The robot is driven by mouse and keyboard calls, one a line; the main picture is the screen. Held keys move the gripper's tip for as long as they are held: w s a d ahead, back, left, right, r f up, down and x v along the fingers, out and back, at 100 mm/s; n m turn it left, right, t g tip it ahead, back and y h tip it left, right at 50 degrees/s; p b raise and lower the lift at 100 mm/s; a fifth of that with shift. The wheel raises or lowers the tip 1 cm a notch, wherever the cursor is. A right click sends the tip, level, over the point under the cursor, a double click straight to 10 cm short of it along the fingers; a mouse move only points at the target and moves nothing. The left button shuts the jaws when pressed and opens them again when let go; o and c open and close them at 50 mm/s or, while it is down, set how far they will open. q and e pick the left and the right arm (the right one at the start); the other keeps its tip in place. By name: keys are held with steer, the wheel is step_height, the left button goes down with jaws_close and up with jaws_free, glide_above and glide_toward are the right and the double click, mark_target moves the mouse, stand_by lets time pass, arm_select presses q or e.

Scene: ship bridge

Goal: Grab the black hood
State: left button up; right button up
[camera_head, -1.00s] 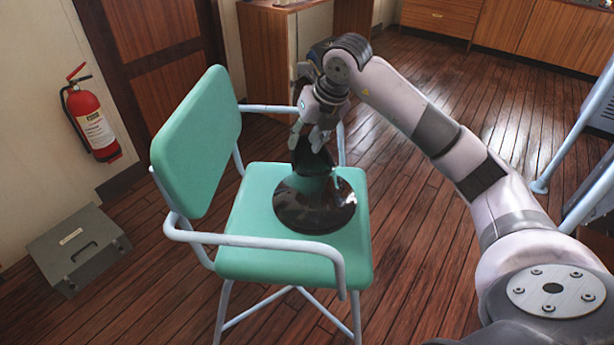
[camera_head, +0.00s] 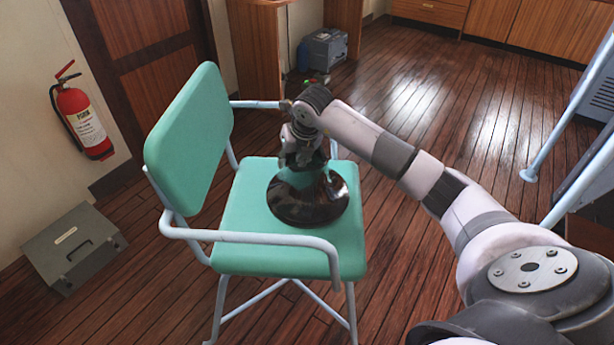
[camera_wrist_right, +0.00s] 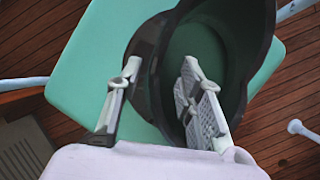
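The black hood (camera_head: 308,204) is a glossy, dark, flared piece with its wide end down on the green seat of the chair (camera_head: 240,258). My right gripper (camera_head: 303,160) is low over its narrow upper part and hides it. In the right wrist view, the hood (camera_wrist_right: 244,40) fills the upper middle. The right gripper (camera_wrist_right: 160,105) has its fingers spread. One finger is at the left by the hood's dark edge, and the other is over its hollow. I cannot tell whether either touches it. My left gripper is not in view.
The chair's backrest (camera_head: 190,145) and pale tubular armrests (camera_head: 255,238) flank the seat. A grey box (camera_head: 72,248) and a red fire extinguisher (camera_head: 82,120) are at the left. Another grey case (camera_head: 323,50) is at the back.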

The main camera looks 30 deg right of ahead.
steer(key=shift+x, duration=1.95)
steer(key=shift+c, duration=0.5)
jaws_close()
steer(key=shift+r, duration=0.15)
